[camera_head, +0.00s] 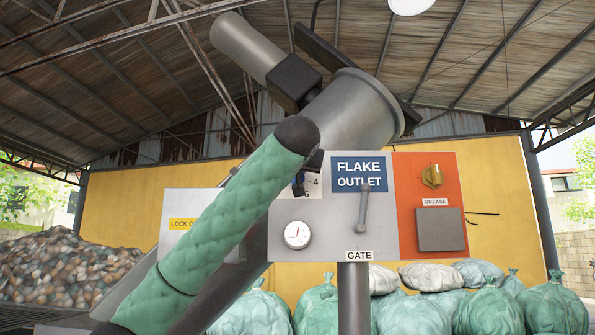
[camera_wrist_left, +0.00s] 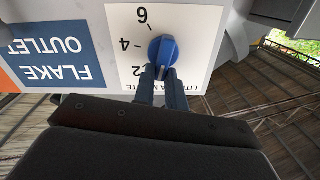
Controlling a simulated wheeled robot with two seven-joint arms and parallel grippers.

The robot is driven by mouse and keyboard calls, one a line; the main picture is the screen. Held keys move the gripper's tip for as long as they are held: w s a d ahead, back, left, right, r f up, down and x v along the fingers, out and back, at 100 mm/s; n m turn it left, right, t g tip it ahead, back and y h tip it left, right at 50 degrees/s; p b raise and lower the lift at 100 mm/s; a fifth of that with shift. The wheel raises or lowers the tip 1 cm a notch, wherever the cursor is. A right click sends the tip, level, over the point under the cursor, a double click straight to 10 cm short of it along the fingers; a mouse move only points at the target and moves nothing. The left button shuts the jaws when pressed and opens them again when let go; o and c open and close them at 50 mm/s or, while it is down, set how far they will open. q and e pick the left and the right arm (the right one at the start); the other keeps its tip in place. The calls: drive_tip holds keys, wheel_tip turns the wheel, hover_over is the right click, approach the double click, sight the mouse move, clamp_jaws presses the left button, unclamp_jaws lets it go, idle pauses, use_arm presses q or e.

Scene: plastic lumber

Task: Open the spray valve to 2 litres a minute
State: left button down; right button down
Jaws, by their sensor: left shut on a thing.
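The blue valve knob (camera_wrist_left: 163,50) sits on a white dial plate (camera_wrist_left: 206,30) marked 2, 4 and 6. The wrist view is upside down. My left gripper (camera_wrist_left: 162,76) is shut on the knob, one finger on each side. A pale mark on the knob shows between the fingers, facing down in the picture; the dial there is hidden by the fingers, so I cannot read its exact setting. In the head view my green-sleeved arm hides most of the dial plate (camera_head: 314,183). My right gripper is not in view.
A FLAKE OUTLET sign (camera_head: 359,172) is right of the dial in the head view. A gate lever (camera_head: 363,208), a gauge (camera_head: 297,235) and an orange grease panel (camera_head: 450,190) share the same board. Filled bags (camera_head: 415,312) stand behind and below.

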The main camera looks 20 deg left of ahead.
use_arm(q)
drive_tip(key=shift+w+d+f+m, duration=0.1)
drive_tip(key=shift+d+m, duration=0.05)
drive_tip(key=shift+m, duration=1.05)
drive_tip(key=shift+s+d+f+m, duration=0.1)
drive_tip(key=shift+d+f+m, duration=0.1)
drive_tip(key=shift+m, duration=1)
drive_tip(key=shift+w+d+f+m, duration=0.1)
drive_tip(key=shift+d+m, duration=0.05)
drive_tip(key=shift+m, duration=1.05)
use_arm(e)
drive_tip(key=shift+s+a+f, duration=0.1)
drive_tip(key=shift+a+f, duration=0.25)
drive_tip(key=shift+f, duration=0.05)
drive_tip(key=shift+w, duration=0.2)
use_arm(q)
drive_tip(key=c, duration=1.4)
unclamp_jaws()
drive_tip(key=shift+c, duration=0.2)
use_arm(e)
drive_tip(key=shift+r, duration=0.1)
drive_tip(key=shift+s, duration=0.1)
